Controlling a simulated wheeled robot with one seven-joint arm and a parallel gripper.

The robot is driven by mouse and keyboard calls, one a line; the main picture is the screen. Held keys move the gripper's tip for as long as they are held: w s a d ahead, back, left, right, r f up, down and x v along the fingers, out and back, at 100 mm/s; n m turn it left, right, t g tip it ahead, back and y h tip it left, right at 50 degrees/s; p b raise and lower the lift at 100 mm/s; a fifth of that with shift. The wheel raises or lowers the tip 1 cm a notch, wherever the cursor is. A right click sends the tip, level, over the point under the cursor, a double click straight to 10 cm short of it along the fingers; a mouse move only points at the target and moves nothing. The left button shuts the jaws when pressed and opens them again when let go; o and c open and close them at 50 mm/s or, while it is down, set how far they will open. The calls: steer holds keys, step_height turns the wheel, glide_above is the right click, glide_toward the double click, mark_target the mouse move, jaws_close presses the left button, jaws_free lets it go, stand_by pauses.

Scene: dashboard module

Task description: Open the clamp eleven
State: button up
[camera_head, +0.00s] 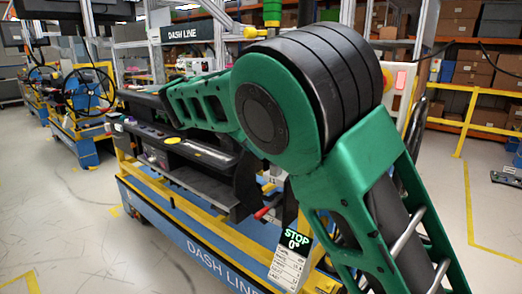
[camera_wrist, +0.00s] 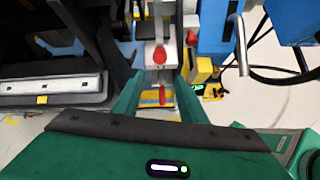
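In the wrist view, a pale metal clamp with a red-tipped lever (camera_wrist: 160,55) stands at the upper middle. A second red tip (camera_wrist: 163,95) shows lower, between my gripper fingers, and another red piece (camera_wrist: 192,39) is at its right. My gripper (camera_wrist: 158,88) is open, with one green finger on each side of the lower red tip. Contact cannot be told. In the head view a red handle (camera_head: 262,212) shows at the dashboard's right end; my arm hides the gripper there.
The black dashboard module (camera_head: 190,150) sits on a blue and yellow cart (camera_head: 190,243). A STOP sign (camera_head: 296,240) hangs near the red handle. In the wrist view, a bent metal rod (camera_wrist: 239,45) and blue parts (camera_wrist: 290,20) are at right. Floor is clear at left.

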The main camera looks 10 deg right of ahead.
steer(key=s+a, duration=0.5)
steer(key=shift+a, duration=0.4)
steer(key=shift+c, duration=0.3)
